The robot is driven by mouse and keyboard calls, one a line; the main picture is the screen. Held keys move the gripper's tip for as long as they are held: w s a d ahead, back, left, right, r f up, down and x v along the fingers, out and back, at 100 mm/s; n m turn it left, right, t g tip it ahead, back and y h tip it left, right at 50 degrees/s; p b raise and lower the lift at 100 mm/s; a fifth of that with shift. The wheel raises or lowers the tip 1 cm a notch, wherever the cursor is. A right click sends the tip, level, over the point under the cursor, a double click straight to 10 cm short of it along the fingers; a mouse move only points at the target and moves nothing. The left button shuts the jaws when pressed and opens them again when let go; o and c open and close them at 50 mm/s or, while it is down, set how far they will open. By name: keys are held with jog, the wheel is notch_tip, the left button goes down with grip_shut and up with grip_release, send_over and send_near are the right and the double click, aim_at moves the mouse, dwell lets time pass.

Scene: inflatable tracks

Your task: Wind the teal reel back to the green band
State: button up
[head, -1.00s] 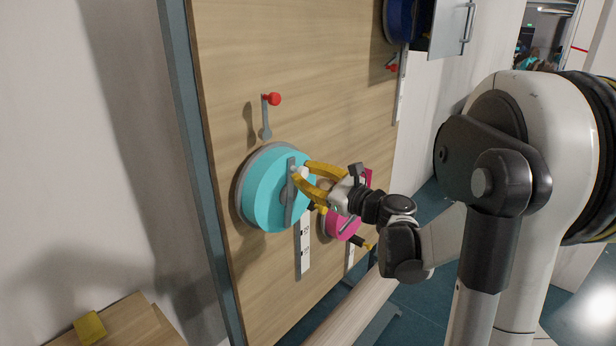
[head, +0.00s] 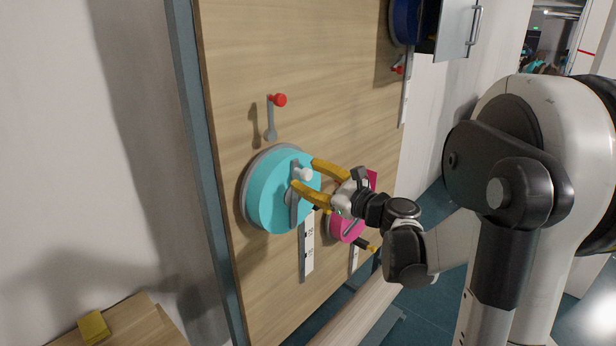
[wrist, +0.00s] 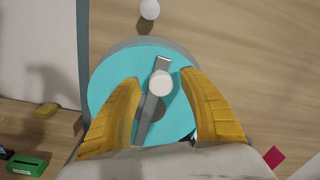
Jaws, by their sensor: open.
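The teal reel (head: 268,190) is mounted on the upright wooden board, with a grey crank bar (head: 295,205) across its face and a white knob (head: 304,174) at the bar's upper end. My gripper (head: 302,174) is open, its yellow fingers on either side of the knob. In the wrist view the knob (wrist: 160,83) sits between the spread fingers, with a gap on both sides. A white scale strip (head: 309,247) with dark marks hangs below the reel. I cannot make out a green band on the strip; its upper end is hidden.
A grey lever with a red knob (head: 280,100) stands above the teal reel. A pink reel (head: 346,226) is close to the right, behind my wrist. A blue reel (head: 403,22) is at top right. A yellow block (head: 94,327) lies on a wooden ledge at lower left.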

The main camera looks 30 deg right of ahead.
jog(key=v, duration=1.2)
jog(key=shift+f, duration=0.1)
jog(key=s+a+f+n+g+b, duration=0.3)
jog(key=a+f+n+g+b, duration=0.4)
jog(key=a+f+n+b, duration=0.8)
jog(key=s+a+f+n+g+h+b, duration=0.1)
jog(key=s+f+n+h+b, duration=0.1)
jog(key=s+f+n, duration=0.3)
jog(key=s+a+f+n+g+h+b, duration=0.2)
jog(key=s+f+n+b, duration=0.3)
jog(key=f, duration=0.8)
jog(key=s+n+h, duration=0.1)
jog(key=n, duration=0.1)
jog(key=shift+a+n, duration=0.3)
jog(key=shift+n, duration=0.1)
